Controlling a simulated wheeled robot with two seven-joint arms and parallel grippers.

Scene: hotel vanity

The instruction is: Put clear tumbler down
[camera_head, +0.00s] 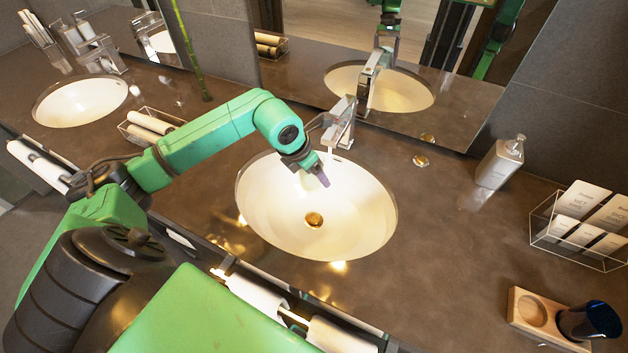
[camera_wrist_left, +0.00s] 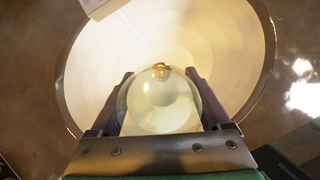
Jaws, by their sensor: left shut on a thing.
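The clear tumbler (camera_wrist_left: 150,112) shows in the left wrist view as a see-through round rim between two dark fingers. My left gripper (camera_wrist_left: 158,78) is shut on it, with one finger on each side. In the head view my left gripper (camera_head: 318,176) hangs over the back part of the middle sink (camera_head: 262,222), below the faucet. I cannot make out the tumbler clearly there. The sink's bowl and drain show behind and through the tumbler in the wrist view. My right gripper is not in view.
A faucet (camera_head: 341,122) stands behind the sink. The counter (camera_head: 450,250) between is clear.

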